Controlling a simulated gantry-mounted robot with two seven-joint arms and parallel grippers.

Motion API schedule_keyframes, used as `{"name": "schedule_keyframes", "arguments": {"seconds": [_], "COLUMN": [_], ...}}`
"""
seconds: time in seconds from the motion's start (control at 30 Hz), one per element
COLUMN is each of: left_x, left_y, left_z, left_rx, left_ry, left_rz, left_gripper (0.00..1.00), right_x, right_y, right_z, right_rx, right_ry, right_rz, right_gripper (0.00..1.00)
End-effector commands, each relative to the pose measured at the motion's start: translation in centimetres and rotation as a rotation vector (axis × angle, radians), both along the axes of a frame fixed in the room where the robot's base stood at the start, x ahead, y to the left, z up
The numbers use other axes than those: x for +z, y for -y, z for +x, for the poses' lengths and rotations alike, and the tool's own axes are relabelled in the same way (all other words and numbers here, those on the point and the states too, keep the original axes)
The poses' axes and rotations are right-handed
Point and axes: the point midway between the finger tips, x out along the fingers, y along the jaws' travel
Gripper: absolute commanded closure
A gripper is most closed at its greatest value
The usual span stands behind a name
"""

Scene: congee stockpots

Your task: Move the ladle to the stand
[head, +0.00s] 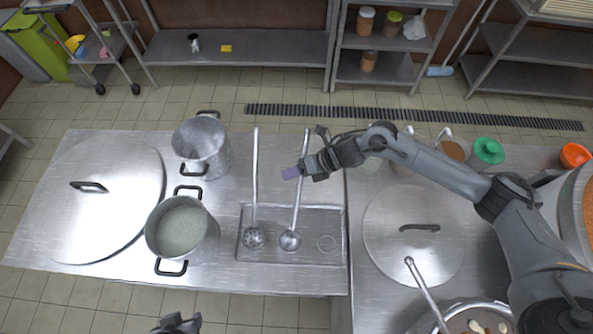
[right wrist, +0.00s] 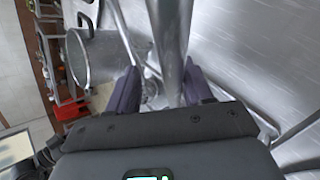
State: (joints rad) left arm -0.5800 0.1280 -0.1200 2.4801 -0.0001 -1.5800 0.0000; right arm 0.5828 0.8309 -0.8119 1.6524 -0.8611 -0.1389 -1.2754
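A steel tray-like stand (head: 270,257) lies on the left counter. The ladle (head: 290,239) has its bowl in the stand, and its long handle rises toward the back. A slotted ladle (head: 254,237) is beside it on the left. My right gripper (head: 291,173) is at the upper part of the ladle's handle. In the right wrist view, the handle (right wrist: 170,45) passes between the purple fingers (right wrist: 162,92), with a gap on the left side, so the gripper looks open. My left gripper (head: 178,325) is at the bottom edge, mostly cut off.
A pot of congee (head: 182,228), an empty pot (head: 203,147) and a big lid (head: 100,200) stand left of the stand. Another lid (head: 415,245) is on the right counter. Another long handle (head: 425,290) leans from a pot at the bottom right.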

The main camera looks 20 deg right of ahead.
Motion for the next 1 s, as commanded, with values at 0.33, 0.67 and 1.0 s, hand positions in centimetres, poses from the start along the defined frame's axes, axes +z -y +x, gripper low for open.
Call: {"name": "schedule_keyframes", "arguments": {"seconds": [0.33,0.67,1.0], "left_x": [0.0,-0.3,-0.5], "left_y": [0.1,0.3,0.2], "left_z": [0.0,0.0,0.0], "left_rx": [0.004,0.008,0.006], "left_ry": [0.000,0.000,0.000], "left_rz": [-0.005,-0.013,-0.009], "left_gripper": [0.57,0.57,0.57], "right_x": [0.8,4.6,7.4], "right_y": [0.9,4.1,6.4], "right_z": [-0.4,-2.4,-3.7], "right_rx": [-0.001,0.000,0.000], "right_ry": [0.001,0.002,0.000], "right_rz": [-0.002,-0.003,-0.001], "right_gripper": [0.50,0.50,0.50]}}
